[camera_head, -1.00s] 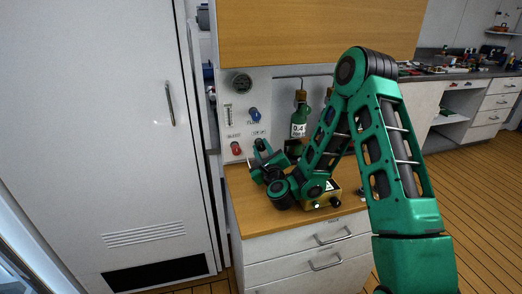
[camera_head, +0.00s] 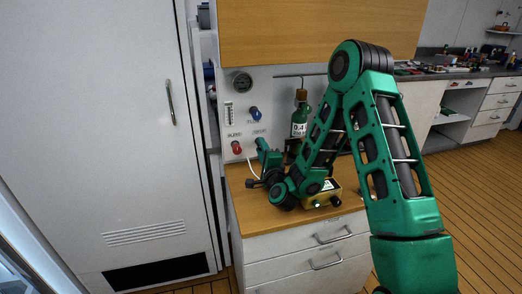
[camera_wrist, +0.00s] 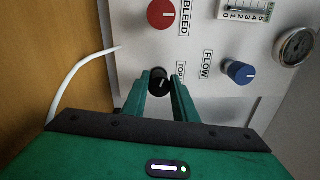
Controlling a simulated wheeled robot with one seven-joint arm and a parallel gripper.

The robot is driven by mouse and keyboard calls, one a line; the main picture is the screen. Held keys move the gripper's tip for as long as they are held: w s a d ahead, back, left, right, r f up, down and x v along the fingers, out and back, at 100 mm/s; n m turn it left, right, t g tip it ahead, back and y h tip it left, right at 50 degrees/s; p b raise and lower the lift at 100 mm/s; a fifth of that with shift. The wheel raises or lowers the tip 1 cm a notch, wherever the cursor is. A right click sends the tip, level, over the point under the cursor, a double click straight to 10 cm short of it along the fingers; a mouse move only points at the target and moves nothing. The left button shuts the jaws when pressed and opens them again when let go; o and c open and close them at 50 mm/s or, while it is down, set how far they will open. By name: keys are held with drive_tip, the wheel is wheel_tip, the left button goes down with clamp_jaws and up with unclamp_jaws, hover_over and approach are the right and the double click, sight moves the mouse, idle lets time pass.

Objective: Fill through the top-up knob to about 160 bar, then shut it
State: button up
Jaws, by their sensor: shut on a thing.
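The black top-up knob (camera_wrist: 159,82), its label partly covered, is on the white panel in the wrist view. My gripper (camera_wrist: 161,86) has its two green fingers on either side of this knob and is shut on it. In the head view my gripper (camera_head: 262,146) is at the panel's lower right and hides the knob. The round pressure gauge (camera_head: 242,82) is at the panel's top; it also shows in the wrist view (camera_wrist: 296,47), but its reading is too small to tell.
The red bleed knob (camera_wrist: 162,14) and blue flow knob (camera_wrist: 238,71) are close by, clear of my fingers. A flow scale (camera_wrist: 246,10) is beside them. A white hose (camera_wrist: 78,68) curves near the panel. A green bottle (camera_head: 299,125) and a brass-coloured box (camera_head: 325,197) are right of my gripper.

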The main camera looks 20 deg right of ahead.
drive_tip(key=shift+s+a+f+n, duration=0.15)
drive_tip(key=shift+f+n, duration=0.15)
drive_tip(key=shift+n, duration=0.3)
drive_tip(key=o, duration=1)
drive_tip(key=shift+r, duration=0.1)
